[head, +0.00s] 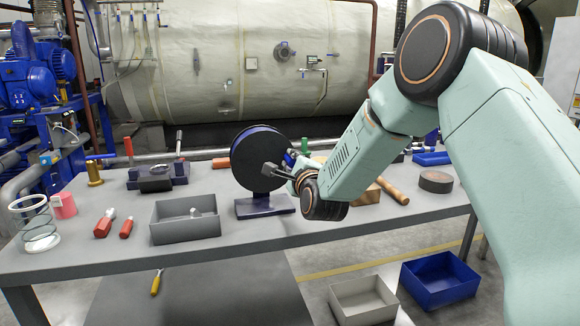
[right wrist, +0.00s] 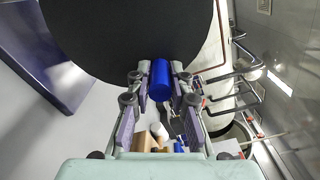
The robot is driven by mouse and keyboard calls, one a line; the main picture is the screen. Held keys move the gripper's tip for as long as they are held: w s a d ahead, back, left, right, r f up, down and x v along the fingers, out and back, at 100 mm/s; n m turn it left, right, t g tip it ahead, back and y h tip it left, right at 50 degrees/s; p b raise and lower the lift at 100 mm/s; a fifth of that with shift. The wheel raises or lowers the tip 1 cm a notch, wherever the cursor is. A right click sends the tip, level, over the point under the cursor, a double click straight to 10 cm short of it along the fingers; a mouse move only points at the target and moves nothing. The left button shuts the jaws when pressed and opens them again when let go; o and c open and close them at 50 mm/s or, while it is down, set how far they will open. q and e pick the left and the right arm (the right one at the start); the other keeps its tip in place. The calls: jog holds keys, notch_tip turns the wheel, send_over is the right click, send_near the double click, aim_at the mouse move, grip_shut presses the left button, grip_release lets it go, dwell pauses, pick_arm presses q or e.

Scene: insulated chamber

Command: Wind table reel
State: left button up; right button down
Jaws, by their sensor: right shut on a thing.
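The table reel has a large black disc (head: 258,160) on a dark purple base (head: 266,206), upright on the grey workbench. In the right wrist view the black disc (right wrist: 130,35) fills the top, and its purple base (right wrist: 45,55) shows at the left. My right gripper (head: 280,170) is at the reel's right side, in front of the disc. In the right wrist view its fingers (right wrist: 160,92) are closed around the reel's blue handle (right wrist: 160,78), which stands out from the disc's face. In the head view the gripper mostly hides the handle. My left gripper is not in view.
On the workbench (head: 240,253), a grey tray (head: 185,232), red-handled tools (head: 104,224), a wire cylinder (head: 36,222) and a dark vise-like block (head: 157,178) stand left of the reel. A dark round piece (head: 436,181) lies right. Grey (head: 363,303) and blue (head: 440,283) bins stand on the floor.

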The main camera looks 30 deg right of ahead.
jog(key=shift+f+m+b, duration=0.35)
jog(key=shift+m, duration=0.05)
dwell(0.4)
jog(key=c, duration=1.2)
grip_release()
jog(key=v, duration=1.2)
